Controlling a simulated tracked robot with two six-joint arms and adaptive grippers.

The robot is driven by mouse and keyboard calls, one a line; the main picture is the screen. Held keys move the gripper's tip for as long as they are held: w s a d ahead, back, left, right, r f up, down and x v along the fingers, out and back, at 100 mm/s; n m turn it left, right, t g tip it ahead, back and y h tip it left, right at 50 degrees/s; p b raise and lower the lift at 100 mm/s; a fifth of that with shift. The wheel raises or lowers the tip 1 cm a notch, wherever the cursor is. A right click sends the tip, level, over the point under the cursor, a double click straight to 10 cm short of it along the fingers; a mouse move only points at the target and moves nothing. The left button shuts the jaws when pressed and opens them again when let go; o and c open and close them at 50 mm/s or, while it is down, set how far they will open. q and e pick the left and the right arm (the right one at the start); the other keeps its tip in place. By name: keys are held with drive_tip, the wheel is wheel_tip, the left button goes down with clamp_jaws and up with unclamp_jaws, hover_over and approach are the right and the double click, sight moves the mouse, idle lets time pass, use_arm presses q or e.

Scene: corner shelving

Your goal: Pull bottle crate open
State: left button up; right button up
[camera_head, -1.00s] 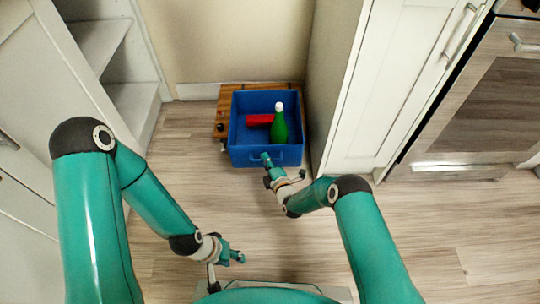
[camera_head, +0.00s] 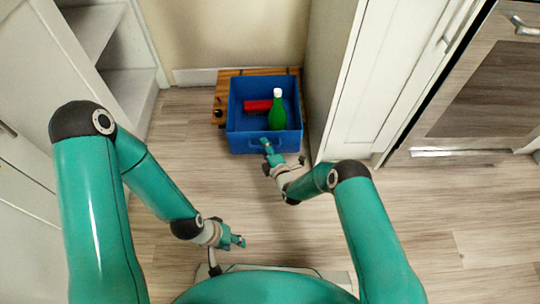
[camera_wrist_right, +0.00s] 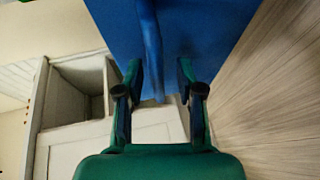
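My right gripper (camera_head: 266,145) is at the crate's front face. In the right wrist view my right gripper (camera_wrist_right: 160,82) has its fingers apart, with the blue crate handle (camera_wrist_right: 153,55) between them and gaps on both sides. My left gripper (camera_head: 238,241) hangs low over the floor, away from the crate; its finger opening is too small to judge.
A tall white cabinet (camera_head: 345,90) stands close to the crate's right side. The wooden floor in front of the crate is clear.

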drive_tip(key=v, duration=1.1)
drive_tip(key=shift+s, duration=0.35)
drive_tip(key=shift+d, duration=0.2)
drive_tip(key=w+d+r+m+t+h, duration=0.1)
drive_tip(key=w+d+r+h, duration=0.15)
drive_tip(key=d+r, duration=0.35)
drive_tip(key=s+d+m+g, duration=0.2)
drive_tip(key=d+m+g, duration=0.1)
drive_tip(key=d+m, duration=0.15)
drive_tip(key=s+d+f+m+g, duration=0.1)
drive_tip(key=s+f+m+g, duration=0.2)
drive_tip(key=s+m+g, duration=0.6)
drive_tip(key=s+f+m+g, duration=0.2)
drive_tip(key=s+m, duration=0.9)
drive_tip(key=s, duration=0.6)
wheel_tip(320, 180, up, 36)
drive_tip(key=p, duration=3.6)
drive_tip(key=shift+w+d+f+n+h, duration=0.2)
drive_tip(key=shift+w+d+n+h, duration=0.15)
drive_tip(key=shift+h, duration=0.1)
